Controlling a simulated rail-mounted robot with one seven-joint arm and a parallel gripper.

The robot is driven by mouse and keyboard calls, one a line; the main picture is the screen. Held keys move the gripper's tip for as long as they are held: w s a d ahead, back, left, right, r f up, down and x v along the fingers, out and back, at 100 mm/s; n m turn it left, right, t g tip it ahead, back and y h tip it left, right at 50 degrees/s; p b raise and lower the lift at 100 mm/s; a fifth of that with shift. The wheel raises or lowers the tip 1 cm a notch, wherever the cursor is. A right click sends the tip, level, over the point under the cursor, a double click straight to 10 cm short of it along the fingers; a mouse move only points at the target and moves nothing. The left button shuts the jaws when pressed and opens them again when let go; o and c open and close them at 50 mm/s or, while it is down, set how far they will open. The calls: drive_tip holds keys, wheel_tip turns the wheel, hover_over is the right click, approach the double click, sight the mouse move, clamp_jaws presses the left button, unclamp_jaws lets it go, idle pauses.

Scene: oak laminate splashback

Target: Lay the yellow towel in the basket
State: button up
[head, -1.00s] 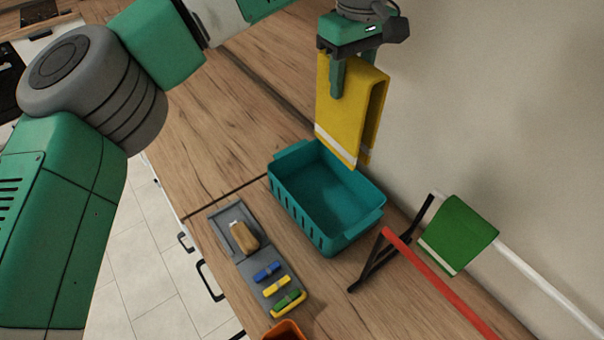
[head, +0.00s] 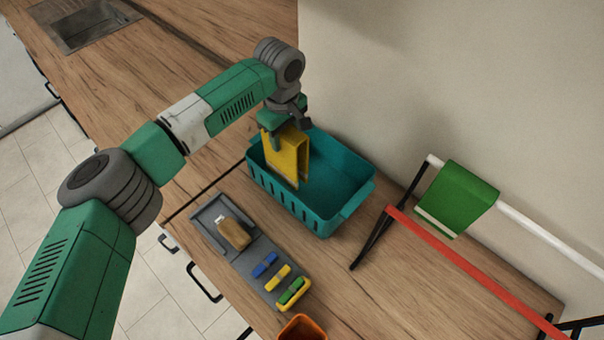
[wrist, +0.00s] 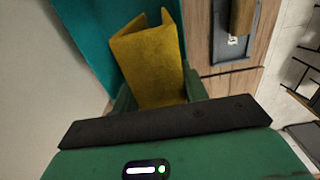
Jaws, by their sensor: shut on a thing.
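The yellow towel (head: 289,158) hangs folded from my gripper (head: 283,135), which is shut on its upper edge. The teal basket (head: 340,178) stands on the wooden counter, and the towel hangs at its left part, with its lower end appearing below the rim. Whether the towel touches the basket floor cannot be told. In the wrist view the towel (wrist: 150,58) spreads out from between the fingers of my gripper (wrist: 158,100), with the teal basket (wrist: 88,32) behind it.
A grey tray (head: 212,213) with a brown-handled brush (head: 233,233) and blue, yellow and green clips lies in front of the basket. A rack with a red bar (head: 450,260) and a white bar holding a green towel (head: 458,196) stands right. An orange container (head: 302,328) is at the front.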

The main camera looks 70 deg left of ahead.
drive_tip(key=shift+f, duration=4.2)
drive_tip(key=o, duration=1.3)
wheel_tip(320, 180, up, 12)
drive_tip(key=shift+r, duration=0.2)
